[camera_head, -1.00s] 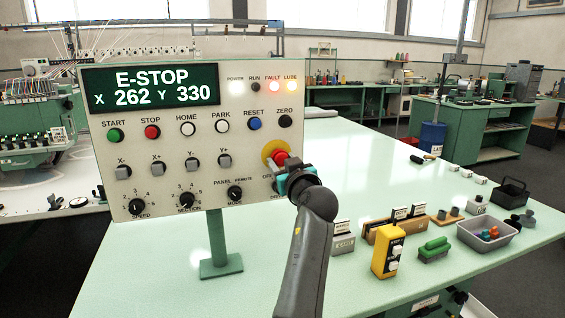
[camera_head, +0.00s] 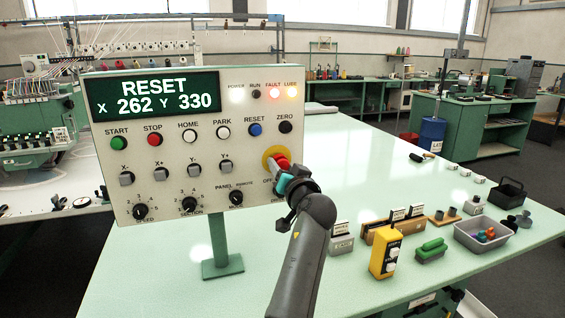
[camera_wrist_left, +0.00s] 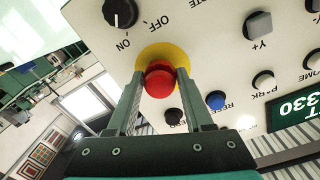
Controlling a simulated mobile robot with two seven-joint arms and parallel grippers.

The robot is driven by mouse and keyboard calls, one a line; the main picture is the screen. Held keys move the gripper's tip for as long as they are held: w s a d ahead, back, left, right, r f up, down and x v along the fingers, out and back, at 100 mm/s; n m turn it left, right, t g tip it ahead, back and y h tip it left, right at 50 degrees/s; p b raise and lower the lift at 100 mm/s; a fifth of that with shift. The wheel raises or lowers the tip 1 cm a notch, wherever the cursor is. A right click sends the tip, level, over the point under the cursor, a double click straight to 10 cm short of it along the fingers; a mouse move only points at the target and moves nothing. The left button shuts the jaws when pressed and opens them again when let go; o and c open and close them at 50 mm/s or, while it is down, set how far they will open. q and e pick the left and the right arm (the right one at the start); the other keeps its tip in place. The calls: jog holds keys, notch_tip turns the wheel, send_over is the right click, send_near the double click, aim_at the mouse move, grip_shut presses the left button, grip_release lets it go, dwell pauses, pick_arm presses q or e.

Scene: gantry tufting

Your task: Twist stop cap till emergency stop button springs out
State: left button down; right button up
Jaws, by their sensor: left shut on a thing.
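The red emergency stop cap (camera_head: 280,160) sits on a yellow disc (camera_head: 268,152) at the right side of the control panel (camera_head: 150,180). My left gripper (camera_head: 283,172) is shut on the red cap. In the left wrist view the cap (camera_wrist_left: 160,80) lies between the two fingers of my left gripper (camera_wrist_left: 158,88), in front of the yellow ring (camera_wrist_left: 172,53). The panel display (camera_head: 155,94) reads RESET, X 262 Y 330. The FAULT lamp (camera_head: 274,95) glows red. My right gripper is not in view.
The panel stands on a green post (camera_head: 222,245) on a pale green table (camera_head: 340,160). A blue RESET button (camera_head: 255,129) is just above the cap.

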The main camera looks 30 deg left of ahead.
pick_arm(q)
jog(key=shift+r+m+p, duration=0.15)
jog(key=shift+m+p, duration=0.25)
jog(key=shift+m, duration=0.4)
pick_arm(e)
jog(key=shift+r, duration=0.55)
pick_arm(q)
jog(key=shift+c, duration=1.4)
grip_release()
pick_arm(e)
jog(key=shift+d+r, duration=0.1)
